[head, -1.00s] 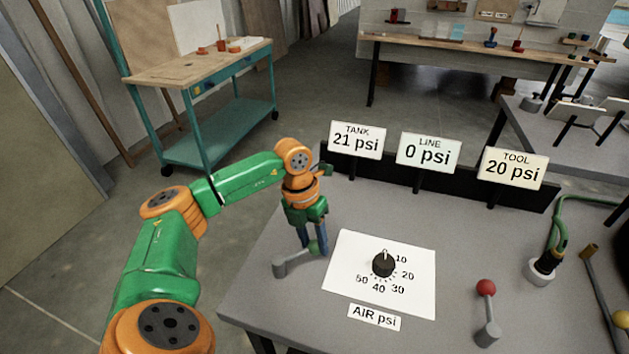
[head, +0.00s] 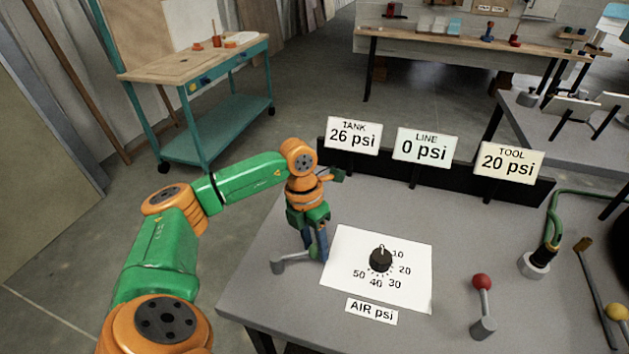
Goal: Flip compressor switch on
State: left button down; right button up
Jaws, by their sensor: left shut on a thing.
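A small lever switch with a grey base (head: 279,266) stands at the near left part of the grey bench, left of the white dial card. Its grey arm tilts to the right, toward the card. My left gripper (head: 315,248) comes down from above and is shut on the far end of this lever; the fingers hide the lever's tip. I see no label on the switch. The TANK sign (head: 353,135) reads 26 psi, the LINE sign (head: 424,146) 0 psi and the TOOL sign (head: 508,163) 20 psi. My right gripper is not in view.
A black dial knob (head: 380,260) sits on the white card, above an AIR psi label (head: 371,311). A red-knobbed lever (head: 482,300) stands to its right.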

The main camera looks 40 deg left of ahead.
pick_arm(q)
jog(key=shift+c, duration=2.2)
grip_release()
jog(key=shift+d, duration=0.1)
jog(key=r, duration=0.3)
jog(key=a+r, duration=0.1)
jog(key=r, duration=0.3)
jog(key=shift+a, duration=0.2)
